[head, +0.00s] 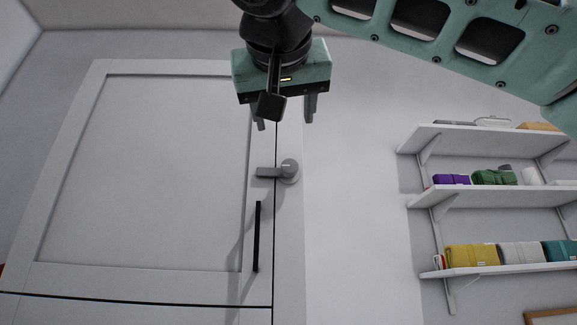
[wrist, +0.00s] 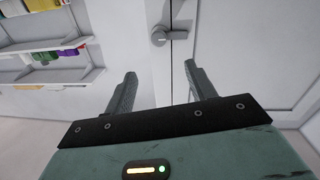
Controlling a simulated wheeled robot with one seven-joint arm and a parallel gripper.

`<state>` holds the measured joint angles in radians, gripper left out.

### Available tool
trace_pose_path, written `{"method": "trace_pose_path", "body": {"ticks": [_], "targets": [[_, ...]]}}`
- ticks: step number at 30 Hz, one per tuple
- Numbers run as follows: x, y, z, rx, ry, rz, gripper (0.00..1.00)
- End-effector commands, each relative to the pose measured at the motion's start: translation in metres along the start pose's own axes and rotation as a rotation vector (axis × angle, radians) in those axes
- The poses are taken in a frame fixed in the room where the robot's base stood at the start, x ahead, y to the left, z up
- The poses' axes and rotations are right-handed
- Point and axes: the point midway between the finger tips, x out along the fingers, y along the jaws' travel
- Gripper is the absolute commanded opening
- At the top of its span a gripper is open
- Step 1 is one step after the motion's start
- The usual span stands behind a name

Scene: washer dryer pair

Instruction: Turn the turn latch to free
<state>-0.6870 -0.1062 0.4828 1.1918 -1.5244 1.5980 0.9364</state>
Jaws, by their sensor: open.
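The grey turn latch (head: 288,170) is a round knob with a flat bar, mounted on the frame at the right edge of a white cabinet door (head: 150,170). Its bar lies level and points left across the gap onto the door in the head view. The latch also shows in the wrist view (wrist: 160,38), beyond the fingertips. My gripper (head: 285,122) is open and empty, above the latch in the head view and apart from it. Its two fingers also show in the wrist view (wrist: 160,72), spread wide with nothing between them.
A black vertical bar handle (head: 256,237) is on the door just below the latch. White wall shelves (head: 480,198) with folded cloths stand to the right. The wall (head: 350,220) between the door frame and the shelves is clear.

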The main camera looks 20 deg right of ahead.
Motion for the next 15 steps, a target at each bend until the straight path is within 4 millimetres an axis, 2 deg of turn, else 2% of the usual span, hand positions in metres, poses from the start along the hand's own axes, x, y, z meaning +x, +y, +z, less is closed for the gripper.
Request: {"method": "trace_pose_path", "body": {"ticks": [5,15], "targets": [[0.017,0.004,-0.004,0.010,0.005,0.011,0.56],[0.087,0.004,-0.006,0.006,0.002,0.010,0.56]]}}
